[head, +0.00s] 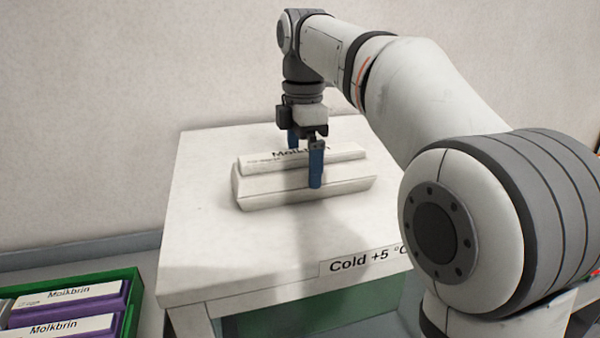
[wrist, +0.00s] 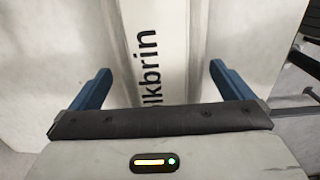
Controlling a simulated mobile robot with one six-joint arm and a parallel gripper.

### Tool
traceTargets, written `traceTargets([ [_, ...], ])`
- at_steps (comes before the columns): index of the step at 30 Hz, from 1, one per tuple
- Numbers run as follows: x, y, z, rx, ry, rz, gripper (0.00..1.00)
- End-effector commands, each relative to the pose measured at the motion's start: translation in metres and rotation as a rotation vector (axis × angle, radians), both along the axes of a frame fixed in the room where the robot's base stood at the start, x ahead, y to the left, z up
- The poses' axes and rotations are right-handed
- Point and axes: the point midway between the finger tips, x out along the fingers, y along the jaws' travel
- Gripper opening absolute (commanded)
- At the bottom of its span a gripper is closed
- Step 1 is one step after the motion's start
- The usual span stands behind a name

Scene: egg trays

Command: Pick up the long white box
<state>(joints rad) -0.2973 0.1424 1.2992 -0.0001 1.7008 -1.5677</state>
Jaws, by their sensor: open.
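The long white box (head: 270,185) lies on a white table (head: 200,245), with a raised strip along its top bearing the dark letters "Molkbrin". My gripper (head: 305,165) is over the middle of the box, pointing down, with one blue finger on the near side and the other on the far side. In the wrist view the box (wrist: 160,40) runs between the two open fingers of my gripper (wrist: 162,85), with gaps on both sides. Part of the lettering is hidden by my gripper. I cannot tell whether the fingers touch the box.
A label (head: 365,262) reading "Cold +5 °C" is on the table's front edge. A green crate (head: 135,290) at the lower left holds purple boxes (head: 70,305) with white "Molkbrin" labels. A plain wall stands behind the table. The tabletop around the box is clear.

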Motion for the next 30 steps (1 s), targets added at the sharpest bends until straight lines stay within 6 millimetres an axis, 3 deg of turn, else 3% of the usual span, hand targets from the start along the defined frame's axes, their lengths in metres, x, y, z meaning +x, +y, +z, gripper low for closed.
traceTargets([
  [5, 0.0, 0.0, -0.017, 0.0, 0.0, 0.001, 1.0],
  [13, 0.0, 0.001, -0.02, 0.0, -0.001, 0.001, 0.99],
  [30, 0.0, 0.001, -0.019, 0.0, -0.001, 0.003, 0.53],
])
